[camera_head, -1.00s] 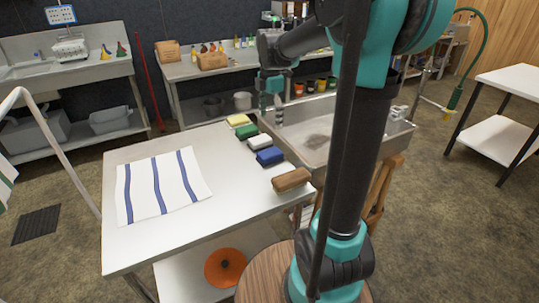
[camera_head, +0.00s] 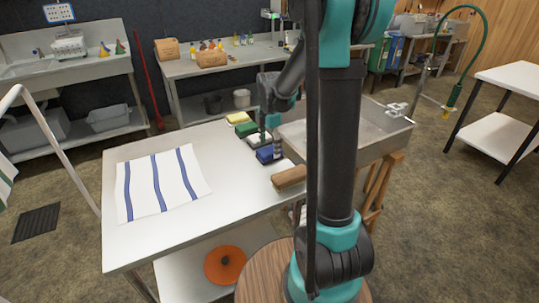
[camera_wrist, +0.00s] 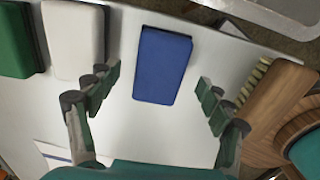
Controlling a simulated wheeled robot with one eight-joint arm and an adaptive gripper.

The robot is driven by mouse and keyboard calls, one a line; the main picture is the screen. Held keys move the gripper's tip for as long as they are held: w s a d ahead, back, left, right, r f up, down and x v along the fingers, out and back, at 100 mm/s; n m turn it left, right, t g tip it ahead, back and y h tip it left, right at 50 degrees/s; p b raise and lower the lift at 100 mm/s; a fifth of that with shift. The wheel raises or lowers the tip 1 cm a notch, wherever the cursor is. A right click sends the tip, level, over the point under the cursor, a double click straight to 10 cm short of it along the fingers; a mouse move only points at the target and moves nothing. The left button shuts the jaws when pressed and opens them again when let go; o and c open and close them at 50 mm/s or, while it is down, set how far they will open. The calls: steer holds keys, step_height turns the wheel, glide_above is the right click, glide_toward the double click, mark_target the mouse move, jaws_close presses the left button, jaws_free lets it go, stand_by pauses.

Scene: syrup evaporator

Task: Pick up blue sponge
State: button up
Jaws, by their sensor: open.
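The blue sponge (camera_head: 267,154) lies on the white table, in a row of sponges near the sink side. In the wrist view the blue sponge (camera_wrist: 162,64) lies flat, ahead of the fingertips and roughly centred between them. My gripper (camera_wrist: 158,88) is open and empty, its two fingers spread wider than the sponge. In the head view my gripper (camera_head: 270,138) hangs just above the row, partly covering the sponges. Whether the fingers touch the table cannot be told.
A white sponge (camera_wrist: 75,38) and a green sponge (camera_wrist: 14,40) lie left of the blue one in the wrist view. A wooden brush (camera_wrist: 277,100) lies close to the right finger. A striped towel (camera_head: 175,186) lies on the table (camera_head: 235,210). The sink (camera_head: 350,135) stands beside it.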

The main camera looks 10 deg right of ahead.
mark_target(270, 150)
steer(key=shift+f, duration=1.25)
steer(key=shift+c, duration=0.4)
steer(key=c, duration=1.1)
steer(key=shift+o, duration=0.2)
steer(key=shift+r, duration=0.1)
step_height(270, 150, up, 20)
